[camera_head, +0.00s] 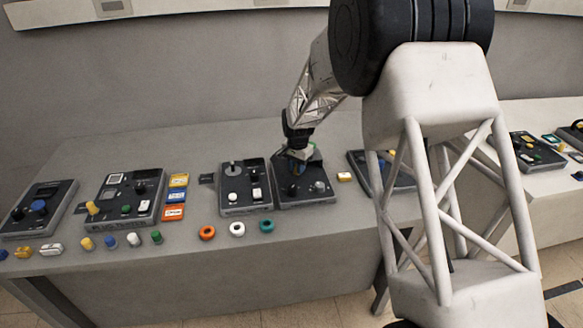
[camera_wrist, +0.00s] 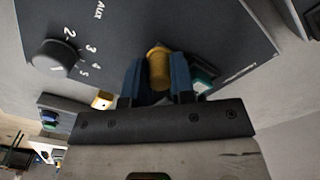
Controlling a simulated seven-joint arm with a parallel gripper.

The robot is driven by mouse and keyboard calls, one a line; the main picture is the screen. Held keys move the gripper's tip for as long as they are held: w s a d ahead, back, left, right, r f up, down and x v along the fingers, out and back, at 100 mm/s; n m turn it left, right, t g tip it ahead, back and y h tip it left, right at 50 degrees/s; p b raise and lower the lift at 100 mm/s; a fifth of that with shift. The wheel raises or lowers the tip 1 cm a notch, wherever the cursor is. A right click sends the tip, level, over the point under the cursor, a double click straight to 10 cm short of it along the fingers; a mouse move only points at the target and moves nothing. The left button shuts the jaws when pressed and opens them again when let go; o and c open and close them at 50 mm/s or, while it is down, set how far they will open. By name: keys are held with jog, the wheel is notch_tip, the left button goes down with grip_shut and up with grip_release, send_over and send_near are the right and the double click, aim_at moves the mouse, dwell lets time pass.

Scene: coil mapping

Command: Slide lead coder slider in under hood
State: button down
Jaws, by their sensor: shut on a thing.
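My gripper (camera_head: 298,158) is down at a dark control panel (camera_head: 303,200) in the middle of the bench. In the wrist view its two blue fingers (camera_wrist: 159,78) are shut on a yellow, rounded knob (camera_wrist: 158,65), one finger on each side. The knob stands at the dark panel face (camera_wrist: 120,25); its base is hidden by the fingers. No readable label marks it as the lead coder slider, and I cannot make out a hood. A green-and-white part (camera_wrist: 204,78) sits just right of the fingers, partly hidden.
A black dial (camera_wrist: 55,58) with numbers and "AUX" is left of the knob. Another panel (camera_head: 243,207) stands close on the left. Orange (camera_head: 207,232), white (camera_head: 237,229) and teal (camera_head: 267,225) rings lie along the front edge. My arm hides part of the right side.

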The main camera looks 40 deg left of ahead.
jog(key=c, duration=1)
grip_release()
jog(key=shift+o, duration=0.2)
jog(key=shift+r, duration=0.15)
jog(key=shift+r, duration=3.8)
